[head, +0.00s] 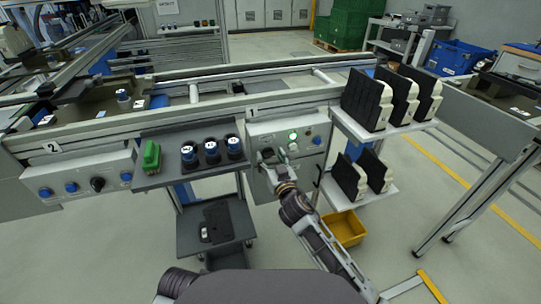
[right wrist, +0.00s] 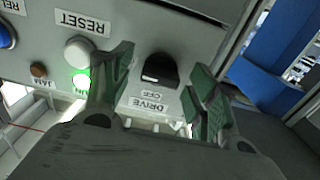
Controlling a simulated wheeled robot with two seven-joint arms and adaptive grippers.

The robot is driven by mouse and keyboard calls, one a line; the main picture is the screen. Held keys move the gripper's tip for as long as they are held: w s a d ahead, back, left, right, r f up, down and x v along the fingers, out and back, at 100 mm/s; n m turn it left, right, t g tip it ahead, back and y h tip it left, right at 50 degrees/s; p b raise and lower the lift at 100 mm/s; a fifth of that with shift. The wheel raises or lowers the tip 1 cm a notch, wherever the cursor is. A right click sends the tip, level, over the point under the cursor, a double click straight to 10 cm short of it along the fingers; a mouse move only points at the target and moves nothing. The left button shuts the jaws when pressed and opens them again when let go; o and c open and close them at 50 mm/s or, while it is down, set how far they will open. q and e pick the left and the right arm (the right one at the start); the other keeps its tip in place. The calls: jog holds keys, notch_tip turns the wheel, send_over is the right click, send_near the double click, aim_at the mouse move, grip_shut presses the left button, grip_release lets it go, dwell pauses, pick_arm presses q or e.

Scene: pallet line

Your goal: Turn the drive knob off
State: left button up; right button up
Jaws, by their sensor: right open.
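The drive knob (right wrist: 160,72) is black and sits on the light grey control panel (right wrist: 125,30), which shows upside down in the right wrist view. A white mark shows on the knob's lower left edge, and labels reading DRIVE and OFF (right wrist: 148,98) are below it. My right gripper (right wrist: 160,63) is open, with one green-padded finger on each side of the knob. I see no contact, and the gap to the panel is hard to judge. In the head view my right gripper (head: 273,163) is at the panel's lower left and hides the knob's area. My left gripper is out of view.
A lit green lamp (right wrist: 81,80) and a white RESET button (right wrist: 79,52) are close to one finger. Left of the panel, a shelf (head: 175,178) holds dark cylinders and a green block. At right, a rack (head: 385,130) holds black-and-white parts above a yellow bin (head: 345,228).

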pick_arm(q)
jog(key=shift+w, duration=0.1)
pick_arm(e)
jog(key=shift+w, duration=0.1)
jog(key=c, duration=1)
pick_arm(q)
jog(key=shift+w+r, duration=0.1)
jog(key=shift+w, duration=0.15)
